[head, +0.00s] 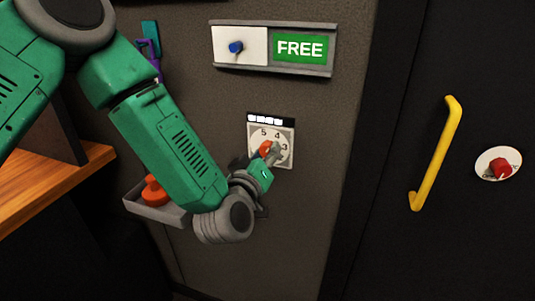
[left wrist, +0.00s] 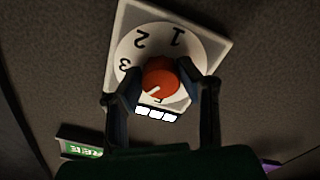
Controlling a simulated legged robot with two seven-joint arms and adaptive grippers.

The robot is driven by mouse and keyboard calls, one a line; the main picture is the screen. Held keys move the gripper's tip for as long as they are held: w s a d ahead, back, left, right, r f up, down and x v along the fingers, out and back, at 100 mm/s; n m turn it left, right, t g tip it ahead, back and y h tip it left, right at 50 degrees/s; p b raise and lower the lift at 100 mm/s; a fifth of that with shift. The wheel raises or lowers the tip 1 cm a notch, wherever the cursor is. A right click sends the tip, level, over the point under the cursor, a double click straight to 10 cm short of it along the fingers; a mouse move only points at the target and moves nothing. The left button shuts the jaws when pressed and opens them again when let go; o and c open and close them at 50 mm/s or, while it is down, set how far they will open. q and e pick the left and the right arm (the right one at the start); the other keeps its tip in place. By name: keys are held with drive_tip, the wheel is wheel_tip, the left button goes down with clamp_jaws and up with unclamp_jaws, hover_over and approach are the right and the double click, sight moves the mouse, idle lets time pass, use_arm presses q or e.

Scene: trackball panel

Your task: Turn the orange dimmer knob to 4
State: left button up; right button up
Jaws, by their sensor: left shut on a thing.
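The orange dimmer knob (head: 264,149) sits on a pale square dial plate (head: 288,158) on the grey wall panel. It also shows in the left wrist view (left wrist: 160,77), where the plate appears upside down. My left gripper (head: 268,157) is shut on the knob, one finger on each side (left wrist: 161,76). The knob's white mark points to lower left in the wrist view, between 3 and 5. The numeral there is hidden by a finger in that view; the 4 is readable in the head view. My right gripper is not in view.
A FREE sign with a blue knob (head: 236,47) is above the dial. A yellow handle (head: 436,152) and red knob (head: 501,169) are to the right. A tray (head: 170,213) with an orange object (head: 155,191) is behind my left arm; a wooden shelf (head: 50,180) is far left.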

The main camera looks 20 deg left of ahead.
use_arm(q)
drive_tip(key=shift+w+r, duration=0.1)
drive_tip(key=shift+r, duration=0.05)
drive_tip(key=o, duration=1.1)
drive_tip(key=shift+a, duration=0.1)
drive_tip(key=shift+o, duration=0.2)
drive_tip(key=shift+s, duration=0.3)
drive_tip(key=s, duration=1.1)
drive_tip(key=shift+s+a, duration=0.2)
drive_tip(key=shift+s, duration=0.05)
